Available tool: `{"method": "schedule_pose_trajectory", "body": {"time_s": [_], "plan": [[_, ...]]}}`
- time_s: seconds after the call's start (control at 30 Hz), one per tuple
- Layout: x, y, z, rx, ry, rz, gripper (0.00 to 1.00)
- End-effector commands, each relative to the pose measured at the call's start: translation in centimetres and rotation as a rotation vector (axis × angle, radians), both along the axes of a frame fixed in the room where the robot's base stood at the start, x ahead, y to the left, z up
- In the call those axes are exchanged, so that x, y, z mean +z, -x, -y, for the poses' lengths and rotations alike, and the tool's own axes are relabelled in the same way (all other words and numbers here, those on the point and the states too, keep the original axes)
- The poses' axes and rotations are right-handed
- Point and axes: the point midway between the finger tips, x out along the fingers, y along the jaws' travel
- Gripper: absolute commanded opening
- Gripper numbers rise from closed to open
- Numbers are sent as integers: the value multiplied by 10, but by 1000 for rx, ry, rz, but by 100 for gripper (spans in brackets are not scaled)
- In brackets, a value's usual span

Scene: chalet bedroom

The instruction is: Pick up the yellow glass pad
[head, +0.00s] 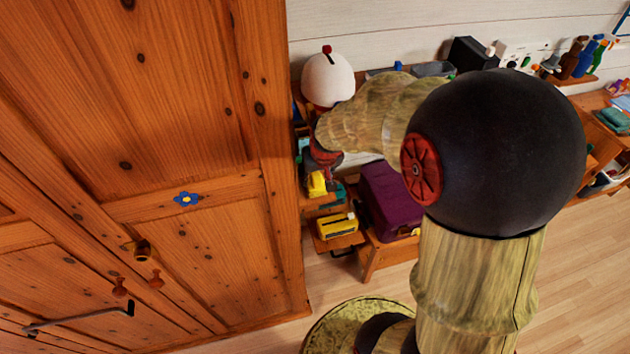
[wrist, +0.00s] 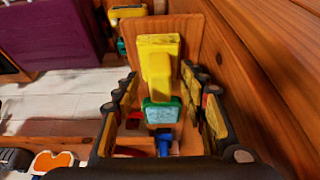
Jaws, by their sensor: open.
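A yellow object (wrist: 160,50), which looks like the yellow glass pad, stands on a small wooden shelf (wrist: 188,28) in the wrist view. It has a blocky top and a narrower yellow part in front. In the head view it appears as a yellow piece (head: 317,184) just below the end of my arm. My gripper (wrist: 160,85) is open, its fingers on either side of the near part of the yellow object, with gaps visible. I cannot tell how deep the object sits between the fingers.
A green item with a pale face (wrist: 162,111) and a blue item (wrist: 164,142) lie between the fingers, nearer the palm. A wooden wardrobe (head: 215,240) is close on one side. A purple box (head: 390,200) and another yellow box (head: 336,226) are nearby.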

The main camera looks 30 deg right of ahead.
Motion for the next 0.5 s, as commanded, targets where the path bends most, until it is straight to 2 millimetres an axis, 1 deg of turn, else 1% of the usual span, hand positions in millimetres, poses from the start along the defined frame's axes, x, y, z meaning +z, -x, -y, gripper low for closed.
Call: {"method": "schedule_pose_trajectory", "body": {"time_s": [0.13, 0.37, 0.5], "plan": [[-10, -5, 1, 0, -1, -2, 42], [-11, -5, 2, 0, 0, 0, 42], [-11, -5, 2, 0, 0, 0, 36]]}}
